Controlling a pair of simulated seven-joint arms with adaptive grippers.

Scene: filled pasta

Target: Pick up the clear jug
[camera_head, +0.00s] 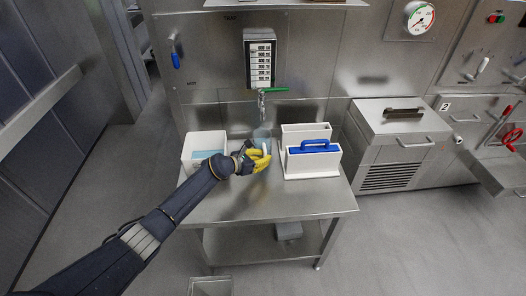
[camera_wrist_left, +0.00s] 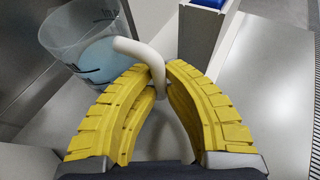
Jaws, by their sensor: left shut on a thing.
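The clear jug (camera_head: 261,136) stands on the steel table near the wall, below a tap with a green handle. In the left wrist view the jug (camera_wrist_left: 84,40) is see-through, with dark markings, a bluish area inside and a white curved handle (camera_wrist_left: 138,52). My left gripper (camera_head: 258,160) is at the near side of the jug. Its yellow fingers (camera_wrist_left: 160,78) are shut on the jug's handle. Part of the jug is hidden behind the gripper in the head view. My right gripper is not in view.
A white bin (camera_head: 190,150) with something blue inside stands left of the jug. A white holder (camera_head: 313,168) with a blue-handled item (camera_head: 315,146) stands close on the right. The tap (camera_head: 262,100) is just above. The table's front (camera_head: 270,204) is clear.

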